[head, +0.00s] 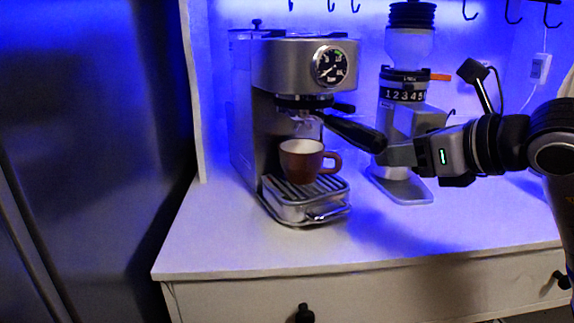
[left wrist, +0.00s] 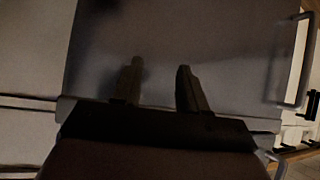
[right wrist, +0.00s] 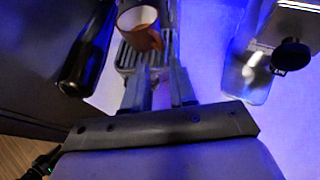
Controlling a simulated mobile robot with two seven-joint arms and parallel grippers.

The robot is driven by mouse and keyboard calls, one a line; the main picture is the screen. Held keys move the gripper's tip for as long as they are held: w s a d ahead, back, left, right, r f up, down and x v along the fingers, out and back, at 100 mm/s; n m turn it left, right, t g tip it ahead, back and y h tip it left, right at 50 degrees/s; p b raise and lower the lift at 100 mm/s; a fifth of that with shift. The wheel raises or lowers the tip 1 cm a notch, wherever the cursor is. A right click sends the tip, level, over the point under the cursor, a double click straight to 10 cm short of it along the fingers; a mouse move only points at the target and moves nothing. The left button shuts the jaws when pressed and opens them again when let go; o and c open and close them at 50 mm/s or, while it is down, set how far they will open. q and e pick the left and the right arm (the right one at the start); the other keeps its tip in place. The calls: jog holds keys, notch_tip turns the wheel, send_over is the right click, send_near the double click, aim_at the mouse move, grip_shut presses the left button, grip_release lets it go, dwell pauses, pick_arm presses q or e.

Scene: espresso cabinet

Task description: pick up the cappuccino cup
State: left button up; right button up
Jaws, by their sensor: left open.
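The cappuccino cup (head: 302,160) is reddish-brown with a white inside. It stands upright on the espresso machine's slatted drip tray (head: 298,208), its handle to the right. In the right wrist view the cup (right wrist: 139,25) is beyond my fingertips, with brown visible inside. My right gripper (head: 388,156) is to the right of the cup and apart from it, close to the end of the portafilter handle. Its fingers (right wrist: 163,80) are apart with nothing held between them. My left gripper (left wrist: 158,78) is open and empty before a grey panel; it is outside the head view.
The black portafilter handle (head: 352,132) juts out above and right of the cup. The espresso machine (head: 285,65) stands behind the cup, and a grinder (head: 402,110) stands to the right. The white counter front (head: 230,245) is clear. A bar handle (left wrist: 299,60) is at right in the left wrist view.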

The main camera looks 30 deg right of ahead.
jog(key=p, duration=0.2)
send_near(310, 164)
jog(key=shift+w+d+f, duration=0.45)
jog(key=shift+w+d, duration=0.4)
jog(key=shift+w, duration=0.2)
jog(key=shift+w+d+f, duration=0.5)
jog(key=shift+w+d, duration=0.35)
jog(key=shift+w, duration=0.15)
jog(key=shift+w+d+f, duration=0.45)
jog(key=shift+w+d, duration=0.35)
jog(key=shift+w, duration=0.25)
grip_shut()
